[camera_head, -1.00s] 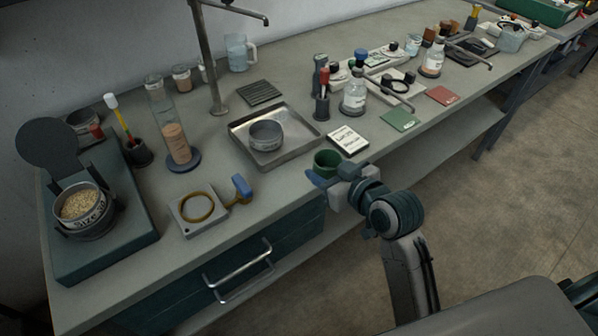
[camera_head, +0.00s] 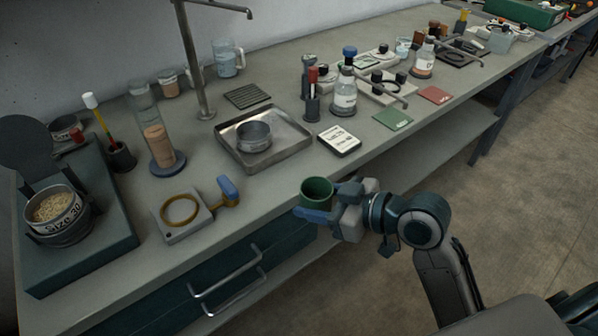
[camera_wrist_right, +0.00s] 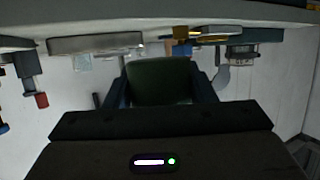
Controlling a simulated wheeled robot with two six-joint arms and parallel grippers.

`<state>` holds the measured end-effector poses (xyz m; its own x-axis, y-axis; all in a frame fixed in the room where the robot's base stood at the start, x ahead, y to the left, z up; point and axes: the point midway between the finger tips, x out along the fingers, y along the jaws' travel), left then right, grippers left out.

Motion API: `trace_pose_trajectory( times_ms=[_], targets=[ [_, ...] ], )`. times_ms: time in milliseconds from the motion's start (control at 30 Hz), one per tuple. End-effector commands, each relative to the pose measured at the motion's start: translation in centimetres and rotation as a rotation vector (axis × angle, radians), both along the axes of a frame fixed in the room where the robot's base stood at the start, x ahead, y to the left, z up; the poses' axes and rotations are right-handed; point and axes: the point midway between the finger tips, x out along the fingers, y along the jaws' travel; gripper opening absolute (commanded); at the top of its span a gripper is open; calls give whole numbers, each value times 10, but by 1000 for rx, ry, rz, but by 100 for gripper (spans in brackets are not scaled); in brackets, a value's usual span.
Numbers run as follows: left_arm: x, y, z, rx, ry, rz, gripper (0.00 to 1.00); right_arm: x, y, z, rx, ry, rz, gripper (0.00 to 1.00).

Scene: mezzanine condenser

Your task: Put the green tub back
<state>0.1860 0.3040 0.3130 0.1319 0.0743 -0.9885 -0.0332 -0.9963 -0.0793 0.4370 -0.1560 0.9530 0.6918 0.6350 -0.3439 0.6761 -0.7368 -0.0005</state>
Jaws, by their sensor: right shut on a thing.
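The green tub (camera_head: 317,188) is a small, open-topped round cup. It is upright and its visible inside looks empty. My right gripper (camera_head: 328,204) is shut on it, with blue fingers on either side of it. In the head view they show over the bench's front edge, near the drawers; the exact height is hard to tell. In the right wrist view the tub (camera_wrist_right: 162,80) fills the gap between the fingers, and the bench appears upside down above it. A green square mat (camera_head: 393,118) lies flat and bare on the bench. My left gripper is not in view.
A metal tray (camera_head: 291,159) holding a round sieve, a black-and-white device (camera_head: 340,140), a glass bottle (camera_head: 343,97) and a red mat (camera_head: 435,95) stand farther back. A plate with a brown ring (camera_head: 183,213) is to the left. Drawer handles (camera_head: 229,290) jut from the front.

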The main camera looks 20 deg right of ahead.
Motion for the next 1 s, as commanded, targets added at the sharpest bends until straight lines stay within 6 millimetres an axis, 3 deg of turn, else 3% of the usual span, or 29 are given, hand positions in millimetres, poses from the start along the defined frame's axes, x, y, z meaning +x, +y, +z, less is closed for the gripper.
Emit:
trace_pose_trajectory(
  times_ms=[133, 700, 1000],
  targets=[
    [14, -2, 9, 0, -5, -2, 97, 6, -1, -1, -1, -3, -1, 27],
    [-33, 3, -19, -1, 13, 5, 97, 124, -8, -9, 2, 1, -2, 27],
    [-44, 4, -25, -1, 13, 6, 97, 137, -9, -25, 0, 3, -2, 27]
  ],
)
